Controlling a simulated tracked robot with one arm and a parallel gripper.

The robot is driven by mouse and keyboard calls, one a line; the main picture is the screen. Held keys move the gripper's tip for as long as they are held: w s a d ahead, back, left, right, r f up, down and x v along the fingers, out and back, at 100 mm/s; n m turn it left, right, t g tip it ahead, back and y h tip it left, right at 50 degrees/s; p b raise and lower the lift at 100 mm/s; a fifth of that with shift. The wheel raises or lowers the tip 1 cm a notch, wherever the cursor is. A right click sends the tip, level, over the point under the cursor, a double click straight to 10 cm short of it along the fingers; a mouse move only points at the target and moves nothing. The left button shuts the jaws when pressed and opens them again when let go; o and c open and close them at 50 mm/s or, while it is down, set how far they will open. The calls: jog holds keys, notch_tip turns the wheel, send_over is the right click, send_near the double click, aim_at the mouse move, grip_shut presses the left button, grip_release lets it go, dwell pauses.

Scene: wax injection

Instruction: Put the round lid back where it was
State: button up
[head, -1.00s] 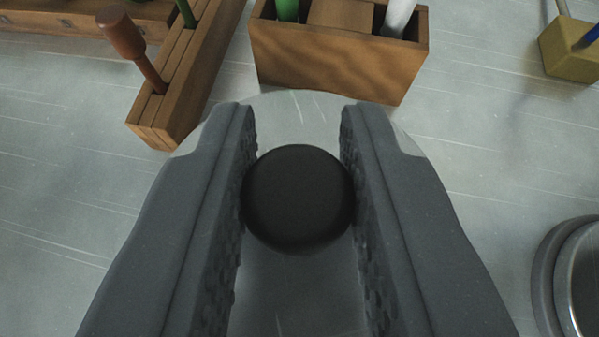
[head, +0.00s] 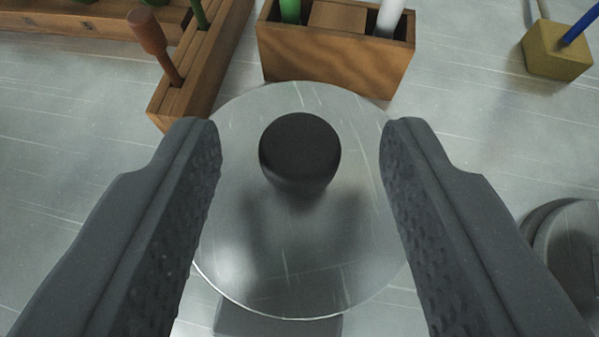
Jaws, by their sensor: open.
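The round lid (head: 290,255) is a shiny metal disc with a black knob (head: 300,150) at its middle. It is in the centre of the head view, below my gripper. My gripper (head: 300,135) is open, with one finger on each side of the knob and a clear gap to both. Nothing is held. The fingers cover parts of the lid's left and right edges. What the lid rests on is mostly hidden; a grey block-like part (head: 275,322) shows under its near edge.
A wooden box (head: 335,55) with green and white handles stands just behind the lid. A wooden rack (head: 195,70) with a brown-handled tool (head: 150,38) is at the back left. A yellow block (head: 557,50) is at the far right. A round metal container (head: 575,245) stands at the right edge.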

jog(key=v, duration=0.9)
jog(key=shift+s, duration=0.15)
jog(key=shift+r, duration=0.2)
jog(key=s+a+r+t+h, duration=0.1)
jog(key=a+r, duration=0.2)
jog(key=r, duration=0.9)
jog(key=a+r+t, duration=0.1)
jog(key=a+r, duration=0.3)
jog(key=r, duration=0.8)
jog(key=s+a+r+y, duration=0.1)
jog(key=s+a+r, duration=0.4)
jog(key=r, duration=0.3)
jog(key=s+a+r+n+t+y, duration=0.1)
jog(key=s+a+r, duration=0.4)
jog(key=r, duration=0.4)
jog(key=shift+s+a, duration=0.3)
jog(key=shift+a, duration=0.6)
jog(key=shift+d+r, duration=0.1)
